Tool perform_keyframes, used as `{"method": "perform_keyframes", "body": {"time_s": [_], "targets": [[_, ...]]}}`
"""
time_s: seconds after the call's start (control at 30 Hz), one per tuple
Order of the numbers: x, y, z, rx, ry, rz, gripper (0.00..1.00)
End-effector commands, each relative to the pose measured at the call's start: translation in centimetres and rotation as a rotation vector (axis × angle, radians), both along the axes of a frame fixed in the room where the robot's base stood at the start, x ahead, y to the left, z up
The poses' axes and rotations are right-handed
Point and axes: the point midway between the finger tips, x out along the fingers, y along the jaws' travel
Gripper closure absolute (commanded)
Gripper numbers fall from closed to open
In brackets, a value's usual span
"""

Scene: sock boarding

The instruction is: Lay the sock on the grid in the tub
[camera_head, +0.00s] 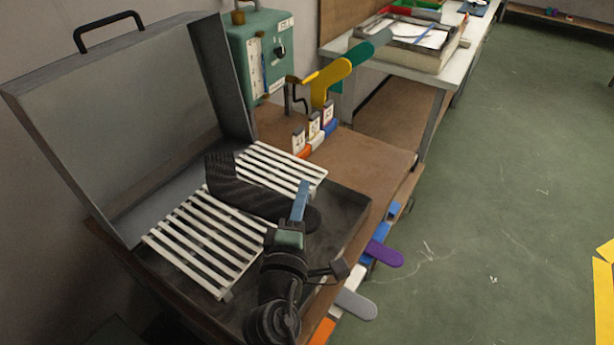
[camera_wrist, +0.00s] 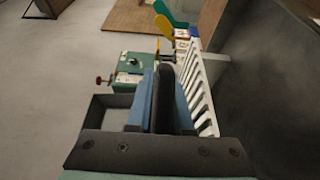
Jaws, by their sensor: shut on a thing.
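The dark ribbed sock (camera_head: 245,196) is stretched out across the white slatted grid (camera_head: 195,240) in the dark tub (camera_head: 347,207). One end bends up toward the tub's back; the other reaches past my gripper toward the right. I cannot tell whether the sock touches the slats. My gripper (camera_head: 300,203) is over the grid's right part, its blue fingers closed on the sock. In the wrist view, the sock (camera_wrist: 165,95) stands as a dark edge between the two fingers (camera_wrist: 166,108), with the grid (camera_wrist: 197,88) beside it. My gripper hides part of the sock.
The tub's grey lid (camera_head: 130,130) stands open at the back left. A green machine with a dial (camera_head: 262,55) stands behind the tub. Yellow (camera_head: 328,80), purple (camera_head: 383,254) and grey (camera_head: 356,305) flat forms stick out nearby.

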Motion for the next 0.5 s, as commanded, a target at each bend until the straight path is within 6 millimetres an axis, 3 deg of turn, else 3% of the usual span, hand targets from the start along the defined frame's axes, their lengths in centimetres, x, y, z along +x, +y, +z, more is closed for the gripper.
{"method": "perform_keyframes", "body": {"time_s": [0.5], "targets": [[0.0,0.0,-4.1,0.0,0.0,0.0,1.0]]}}
